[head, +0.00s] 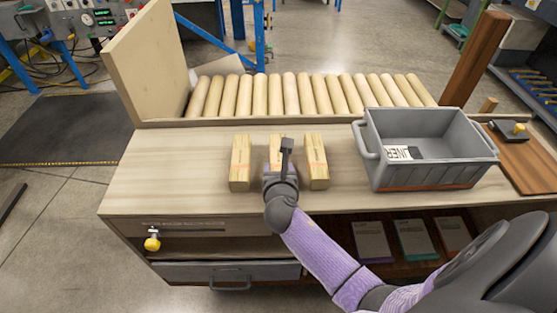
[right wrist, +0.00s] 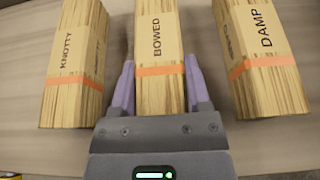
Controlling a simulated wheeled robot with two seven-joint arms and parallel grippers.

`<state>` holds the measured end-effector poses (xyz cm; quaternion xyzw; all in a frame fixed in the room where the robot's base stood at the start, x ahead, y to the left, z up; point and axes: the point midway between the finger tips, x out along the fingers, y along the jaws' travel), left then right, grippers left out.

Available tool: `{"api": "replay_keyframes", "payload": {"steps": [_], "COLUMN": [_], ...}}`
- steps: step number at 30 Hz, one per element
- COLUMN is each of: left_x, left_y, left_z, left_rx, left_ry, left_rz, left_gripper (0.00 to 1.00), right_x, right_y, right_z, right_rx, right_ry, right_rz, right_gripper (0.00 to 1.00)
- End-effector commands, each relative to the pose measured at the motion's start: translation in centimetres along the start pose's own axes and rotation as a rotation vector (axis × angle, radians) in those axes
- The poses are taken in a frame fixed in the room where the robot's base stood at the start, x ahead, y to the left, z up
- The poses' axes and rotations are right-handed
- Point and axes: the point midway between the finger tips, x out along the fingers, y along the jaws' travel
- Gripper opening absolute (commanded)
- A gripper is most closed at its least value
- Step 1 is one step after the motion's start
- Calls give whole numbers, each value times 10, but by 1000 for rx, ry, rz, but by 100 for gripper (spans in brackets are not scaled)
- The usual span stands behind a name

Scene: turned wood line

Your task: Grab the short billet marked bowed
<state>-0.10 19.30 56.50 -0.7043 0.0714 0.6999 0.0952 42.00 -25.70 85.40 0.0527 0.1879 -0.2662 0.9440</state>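The short billet marked BOWED (right wrist: 158,45) is a light wood block with an orange band. It lies between two like billets, KNOTTY (right wrist: 75,60) on the left and DAMP (right wrist: 262,60) on the right. In the head view, the bowed billet (head: 276,148) is partly hidden by my right gripper (head: 281,172). In the right wrist view, the fingers of my right gripper (right wrist: 160,85) stand one on each side of the bowed billet, very close to its sides. I cannot tell whether they press on it. My left gripper is not in view.
A grey bin (head: 430,172) with a printed label inside stands on the bench (head: 180,170) to the right. A row of wooden rollers (head: 305,95) runs behind the billets. A tall wooden board (head: 150,60) rises at the left. The bench left of the billets is clear.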

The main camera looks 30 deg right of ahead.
Motion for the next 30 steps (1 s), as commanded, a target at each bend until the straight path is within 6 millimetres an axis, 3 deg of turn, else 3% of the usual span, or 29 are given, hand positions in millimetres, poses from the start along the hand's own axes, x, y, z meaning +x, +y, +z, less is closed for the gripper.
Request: {"api": "replay_keyframes", "payload": {"steps": [1, 7, 15, 24, 30], "left_x": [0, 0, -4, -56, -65], "left_y": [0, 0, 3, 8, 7], "left_z": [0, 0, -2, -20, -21], "left_rx": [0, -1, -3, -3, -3], "left_ry": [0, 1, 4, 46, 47], "left_rz": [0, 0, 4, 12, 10], "left_gripper": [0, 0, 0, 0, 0], "right_x": [0, 0, -2, -32, -39], "right_y": [0, 0, 0, 0, 0], "right_z": [0, 0, 5, 78, 95], "right_rx": [0, 0, 1, 2, 1], "right_ry": [0, 1, -1, -6, -2], "right_rz": [0, 0, 0, 0, 1], "right_gripper": [41, 0, 0, 0, 0]}}
